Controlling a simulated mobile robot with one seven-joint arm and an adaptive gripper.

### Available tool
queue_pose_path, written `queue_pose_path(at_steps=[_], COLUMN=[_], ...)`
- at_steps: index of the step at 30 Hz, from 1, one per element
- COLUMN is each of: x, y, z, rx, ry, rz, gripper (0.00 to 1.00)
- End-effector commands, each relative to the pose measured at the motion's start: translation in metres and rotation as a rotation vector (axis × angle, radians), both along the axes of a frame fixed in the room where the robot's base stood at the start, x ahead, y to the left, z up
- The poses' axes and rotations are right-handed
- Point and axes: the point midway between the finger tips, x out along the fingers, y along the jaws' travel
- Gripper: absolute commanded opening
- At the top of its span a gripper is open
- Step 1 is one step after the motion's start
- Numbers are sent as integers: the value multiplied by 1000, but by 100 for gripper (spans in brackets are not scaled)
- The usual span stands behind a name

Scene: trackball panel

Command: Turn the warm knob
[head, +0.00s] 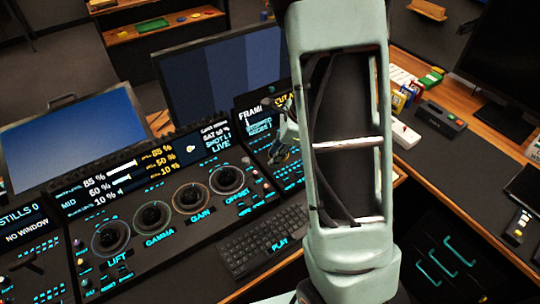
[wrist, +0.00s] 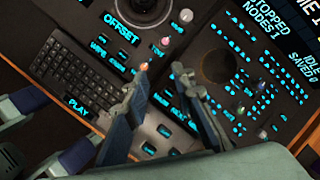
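In the wrist view, a column of small knobs stands beside the OFFSET dial: a white one (wrist: 186,15), a pink one (wrist: 165,42) and an orange-tinted one (wrist: 143,67). The orange-tinted one looks like the warm knob, but I cannot read a label naming it. My gripper (wrist: 158,82) is open and empty above the panel, its two fingers well apart. The orange-tinted knob shows just beyond the left fingertip, with no visible contact. In the head view, my arm hides part of the console.
The console panel carries several trackball dials, including GAMMA (head: 191,198) and LIFT (head: 110,238). A keyboard (wrist: 75,80) lies beside the dials. More small knobs stand on the right panel, one of them bluish (wrist: 261,86). A monitor (head: 222,85) stands behind the console.

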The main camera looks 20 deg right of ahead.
Motion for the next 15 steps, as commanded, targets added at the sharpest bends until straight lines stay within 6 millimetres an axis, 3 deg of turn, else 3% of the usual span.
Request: queue_pose_path(at_steps=[2, 6, 11, 15], x=[-15, -24, -23, -19], y=[-3, -3, 3, 11], z=[-9, -20, -36, -60], rx=[57, 107, 113, 112], ry=[57, 97, 102, 103], rz=[-77, -140, -146, -145], gripper=[23, 23, 23, 23])
